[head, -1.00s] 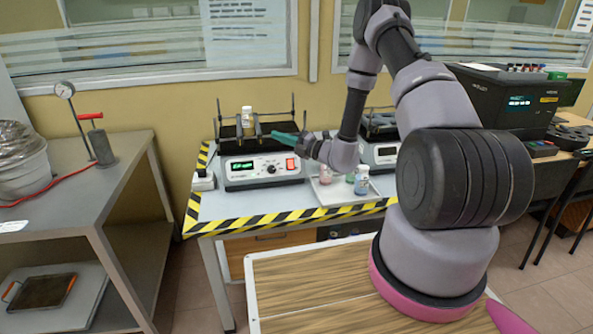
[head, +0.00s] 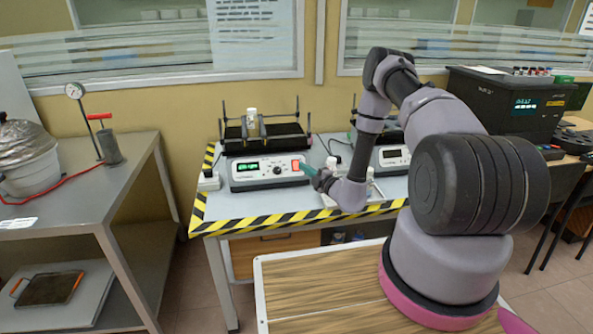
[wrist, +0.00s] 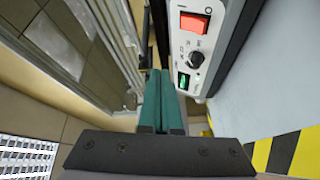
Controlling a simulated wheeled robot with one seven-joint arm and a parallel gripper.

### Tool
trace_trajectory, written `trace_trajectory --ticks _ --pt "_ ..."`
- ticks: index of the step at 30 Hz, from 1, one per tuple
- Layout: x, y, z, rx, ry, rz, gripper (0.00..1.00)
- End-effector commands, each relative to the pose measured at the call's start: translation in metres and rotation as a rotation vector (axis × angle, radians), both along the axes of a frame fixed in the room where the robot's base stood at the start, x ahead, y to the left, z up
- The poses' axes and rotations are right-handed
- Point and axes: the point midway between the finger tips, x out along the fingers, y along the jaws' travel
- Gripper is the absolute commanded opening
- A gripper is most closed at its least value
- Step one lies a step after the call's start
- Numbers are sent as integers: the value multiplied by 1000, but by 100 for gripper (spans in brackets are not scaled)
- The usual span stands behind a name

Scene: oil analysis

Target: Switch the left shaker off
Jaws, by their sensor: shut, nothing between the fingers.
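The left shaker (head: 268,172) stands on the table with a white front panel, a lit green display and a bottle (head: 252,118) on its dark platform. Its red rocker switch (head: 297,165) is at the right end of the panel. In the wrist view the red switch (wrist: 194,23), the knob (wrist: 196,59) and the green display (wrist: 184,81) show clearly. My gripper (head: 308,169) has teal fingers and is close to the switch in the head view. In the wrist view its fingers (wrist: 160,75) are together and empty, left of the panel. Contact with the switch cannot be told.
A second shaker (head: 394,158) stands to the right, partly behind my arm. Yellow-black tape (head: 260,225) marks the table edge. A grey bench (head: 130,175) is at left.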

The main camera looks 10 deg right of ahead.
Motion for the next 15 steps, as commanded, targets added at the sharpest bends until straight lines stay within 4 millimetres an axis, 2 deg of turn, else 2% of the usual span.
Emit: trace_trajectory --ticks 15 --pt "55 0 -38 -1 -2 1 0"
